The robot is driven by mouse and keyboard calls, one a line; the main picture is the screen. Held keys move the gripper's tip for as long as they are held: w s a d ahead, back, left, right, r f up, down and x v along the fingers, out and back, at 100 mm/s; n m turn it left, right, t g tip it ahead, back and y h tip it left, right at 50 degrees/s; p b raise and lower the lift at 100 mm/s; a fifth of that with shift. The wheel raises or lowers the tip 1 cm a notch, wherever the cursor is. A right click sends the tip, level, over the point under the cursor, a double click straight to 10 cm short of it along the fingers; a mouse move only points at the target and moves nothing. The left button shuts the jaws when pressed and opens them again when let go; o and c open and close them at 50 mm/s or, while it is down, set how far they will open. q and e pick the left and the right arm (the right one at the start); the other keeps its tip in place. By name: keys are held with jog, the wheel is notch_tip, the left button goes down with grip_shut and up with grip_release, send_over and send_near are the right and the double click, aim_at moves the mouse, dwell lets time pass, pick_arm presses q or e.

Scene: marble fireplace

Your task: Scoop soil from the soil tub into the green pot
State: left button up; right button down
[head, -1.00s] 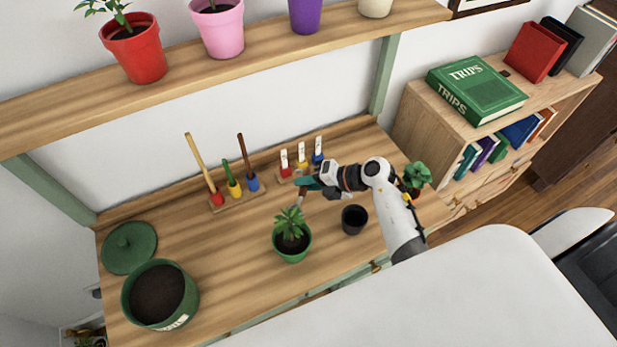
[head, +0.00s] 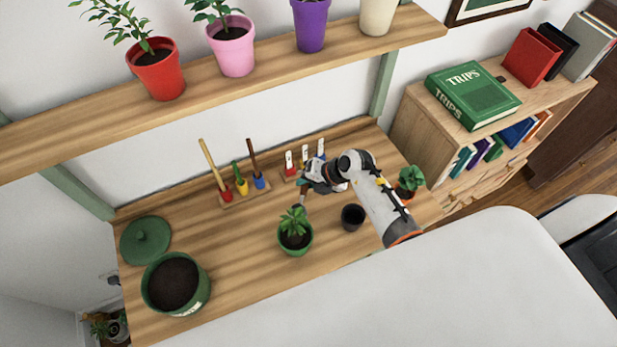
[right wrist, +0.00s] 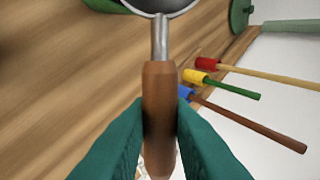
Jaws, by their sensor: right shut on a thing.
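The soil tub (head: 205,287) is green, full of dark soil, and stands at the bench's front left. The green pot (head: 297,249) holds a leafy plant in dark soil near the middle of the bench. My right gripper (head: 303,185) is behind the green pot. In the right wrist view its teal fingers (right wrist: 160,118) are shut on the wooden handle of a scoop (right wrist: 160,85). The scoop's metal bowl shows only partly at the top edge of that view; whether it holds soil cannot be told. My left gripper is not in view.
A green lid (head: 145,238) lies behind the tub. A rack of upright tools (head: 245,198) stands at the back, with labelled markers (head: 289,164) beside it. A small black pot (head: 352,217) is right of the green pot. A shelf of potted plants (head: 250,83) hangs above.

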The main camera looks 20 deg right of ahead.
jog(key=shift+w+a+r+h, duration=0.15)
jog(key=shift+r+h, duration=0.1)
jog(key=shift+h, duration=0.15)
jog(key=shift+w+g+h, duration=0.2)
jog(key=shift+g+h, duration=0.1)
jog(key=shift+g, duration=0.1)
jog(key=shift+w+d+f+g+h+b, duration=0.1)
jog(key=shift+w+d+g+h+b, duration=0.2)
jog(key=shift+w, duration=0.4)
jog(key=shift+w+d+g+h, duration=0.1)
jog(key=shift+w+g+h, duration=0.2)
jog(key=shift+w+h, duration=0.3)
jog(key=w+g+h+b, duration=0.1)
jog(key=w+b, duration=0.1)
jog(key=w+d+g+h+b, duration=0.1)
jog(key=w+b, duration=0.1)
jog(key=w, duration=0.1)
jog(key=shift+w+d+n+h, duration=0.1)
jog(key=shift+d+n+h, duration=0.1)
jog(key=shift+n+h, duration=0.1)
